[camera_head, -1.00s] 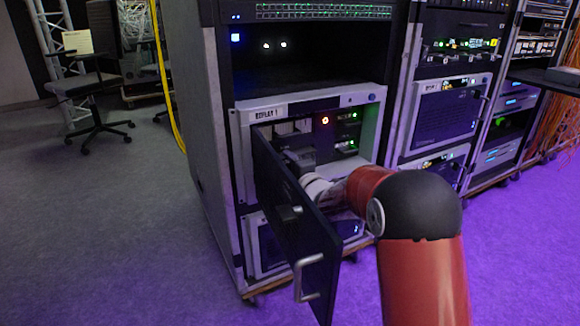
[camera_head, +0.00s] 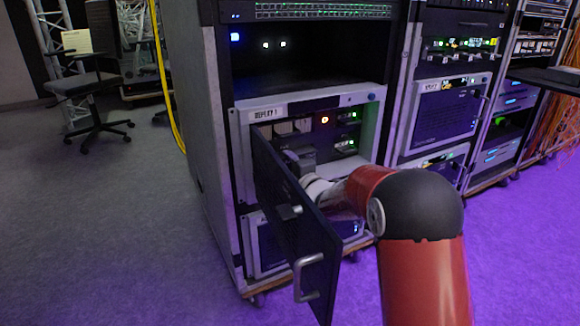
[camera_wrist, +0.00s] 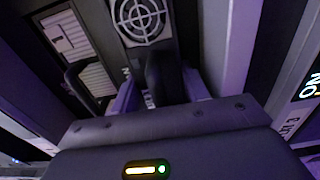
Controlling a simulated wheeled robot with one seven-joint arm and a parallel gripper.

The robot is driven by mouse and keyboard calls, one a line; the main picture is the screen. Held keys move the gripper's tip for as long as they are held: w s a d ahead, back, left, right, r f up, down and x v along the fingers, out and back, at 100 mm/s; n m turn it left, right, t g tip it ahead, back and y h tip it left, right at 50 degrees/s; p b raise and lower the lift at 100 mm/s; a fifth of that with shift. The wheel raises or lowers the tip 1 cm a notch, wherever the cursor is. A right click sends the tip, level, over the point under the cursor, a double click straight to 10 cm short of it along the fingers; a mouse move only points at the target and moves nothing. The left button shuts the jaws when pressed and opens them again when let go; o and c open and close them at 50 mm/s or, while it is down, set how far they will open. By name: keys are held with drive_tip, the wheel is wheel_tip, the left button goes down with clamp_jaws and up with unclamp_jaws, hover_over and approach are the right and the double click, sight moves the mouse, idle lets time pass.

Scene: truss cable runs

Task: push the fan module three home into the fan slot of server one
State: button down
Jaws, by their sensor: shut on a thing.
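Server one, labelled REPLAY 1 (camera_head: 267,112), is open at the front in the left rack. Its dark front door (camera_head: 285,215) is swung out towards me. My gripper (camera_head: 301,160) reaches into the opening behind the door; its tips are hard to see there. In the wrist view my gripper (camera_wrist: 160,92) is shut on the black handle of a fan module (camera_wrist: 142,18) with a round grille. I cannot read the module's number. The fan slot and how deep the module sits are hidden.
Pale module fronts (camera_wrist: 75,45) sit left of the held module in the wrist view. Red and green lights (camera_head: 325,120) glow inside the server at right. The door stands close to the left of my arm. More racks (camera_head: 445,105) stand at right; open floor (camera_head: 110,220) lies at left.

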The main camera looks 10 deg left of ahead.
drive_tip(key=shift+w+a+r, duration=0.1)
drive_tip(key=shift+w+a, duration=0.1)
drive_tip(key=shift+w, duration=0.05)
drive_tip(key=c, duration=0.6)
unclamp_jaws()
drive_tip(key=shift+r, duration=0.1)
drive_tip(key=shift+c, duration=0.2)
drive_tip(key=shift+s+d, duration=0.1)
drive_tip(key=v, duration=0.7)
drive_tip(key=shift+s+d+f, duration=0.2)
drive_tip(key=shift+s+f, duration=0.1)
drive_tip(key=shift+f, duration=0.1)
